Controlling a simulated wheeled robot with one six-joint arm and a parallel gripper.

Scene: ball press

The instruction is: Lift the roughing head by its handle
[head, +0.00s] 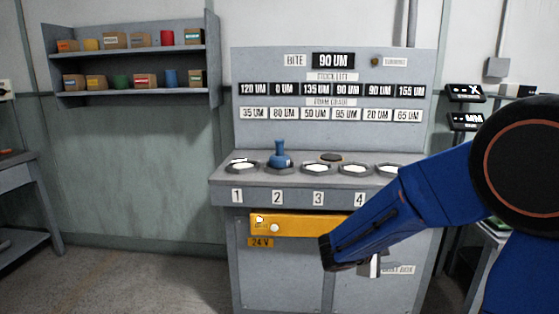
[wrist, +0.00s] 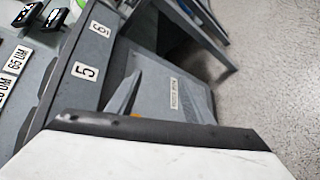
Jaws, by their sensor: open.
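A blue piece with an upright knobbed handle (head: 280,155), which looks like the roughing head, sits at station 2 on the grey bench (head: 222,174). It stands upright, with nothing touching its handle. My gripper (head: 374,266) is low in front of the bench cabinet, below and to the right of the blue piece. It is open and empty, and partly hidden by my blue arm. In the wrist view, a grey finger (wrist: 123,97) shows in front of the cabinet near the 5 label. The blue piece is not in the wrist view.
White-filled cups (head: 315,168) line the bench top, and a dark disc (head: 331,157) lies behind them. A yellow drawer front (head: 300,225) is below the labels. A panel of signs (head: 333,60) rises behind. The floor (head: 150,285) at left is clear.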

